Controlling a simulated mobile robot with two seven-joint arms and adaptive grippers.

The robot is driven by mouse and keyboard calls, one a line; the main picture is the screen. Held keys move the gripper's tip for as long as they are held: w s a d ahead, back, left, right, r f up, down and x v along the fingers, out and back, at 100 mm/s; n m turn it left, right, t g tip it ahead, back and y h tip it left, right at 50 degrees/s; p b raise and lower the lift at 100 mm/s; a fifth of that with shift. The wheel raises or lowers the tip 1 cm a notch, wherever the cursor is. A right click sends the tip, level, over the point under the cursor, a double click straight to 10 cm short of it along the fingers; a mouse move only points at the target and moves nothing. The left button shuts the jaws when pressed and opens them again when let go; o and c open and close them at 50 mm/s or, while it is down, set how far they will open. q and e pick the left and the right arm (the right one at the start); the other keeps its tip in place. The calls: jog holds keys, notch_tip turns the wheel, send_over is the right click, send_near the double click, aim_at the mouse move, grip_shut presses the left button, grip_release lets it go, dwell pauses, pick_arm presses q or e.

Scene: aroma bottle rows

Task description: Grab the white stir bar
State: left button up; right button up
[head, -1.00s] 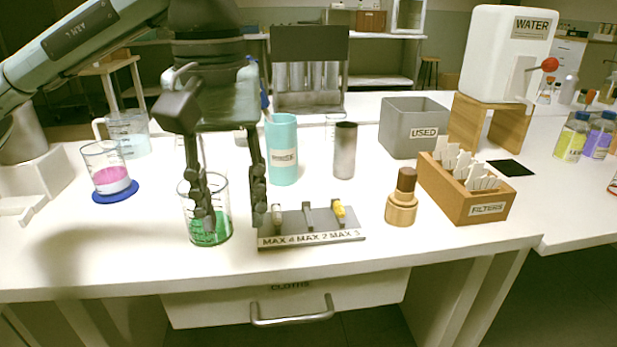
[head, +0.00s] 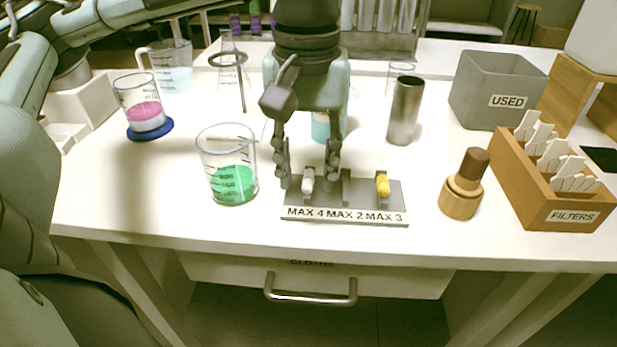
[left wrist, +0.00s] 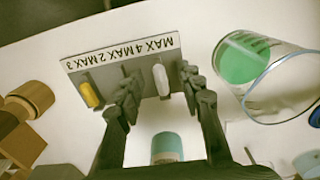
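The white stir bar (head: 308,180) sits in the left slot of a grey rack (head: 356,196) labelled MAX 4, MAX 2, MAX 3. It also shows in the left wrist view (left wrist: 161,80). My left gripper (head: 308,183) is open above the rack, with one finger on each side of the white bar and a visible gap to it. In the left wrist view the fingers (left wrist: 158,88) are apart, with the bar nearer the right finger. A yellow stir bar (head: 383,185) lies in the rack's right slot. My right gripper is not seen.
A beaker of green liquid (head: 229,172) stands just left of the rack. A turquoise container (head: 321,127) is behind the gripper, and a metal cylinder (head: 405,112) is behind the rack.

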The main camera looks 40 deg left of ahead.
pick_arm(q)
jog(key=shift+f, duration=0.3)
jog(key=shift+c, duration=0.6)
grip_shut()
